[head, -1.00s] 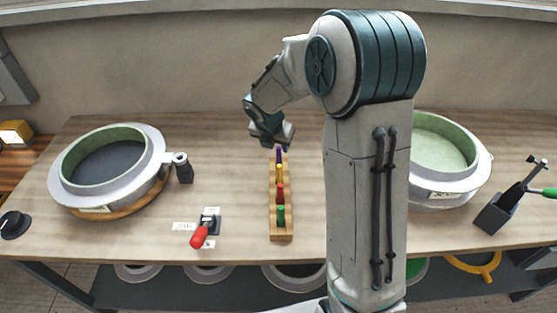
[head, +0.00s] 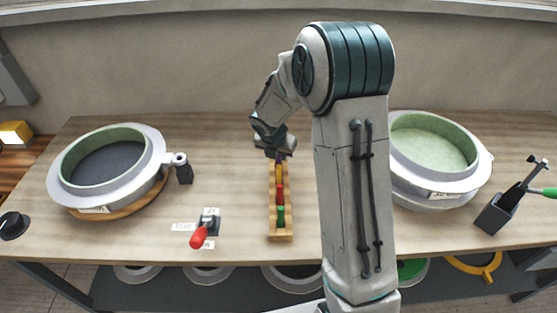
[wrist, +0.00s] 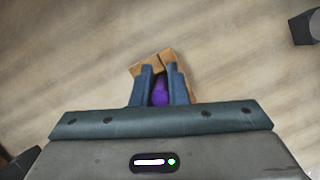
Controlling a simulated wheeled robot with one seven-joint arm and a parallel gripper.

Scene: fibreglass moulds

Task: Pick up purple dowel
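The purple dowel (wrist: 160,92) shows between my two blue-grey fingers in the wrist view. In the head view only a sliver of it shows under my gripper, at the far end of the wooden rack (head: 281,237). My gripper (wrist: 160,72) is down over that end, with one finger on each side of the dowel. The gap beside the dowel looks very small, and I cannot tell whether the fingers press on it. The dowel's lower part is hidden.
Yellow, red (head: 280,193) and green (head: 281,213) dowels stand in the same rack, nearer the front. Round moulds stand left (head: 62,181) and right (head: 440,190). A red-handled clamp (head: 200,237) lies front left. The table between rack and left mould is mostly clear.

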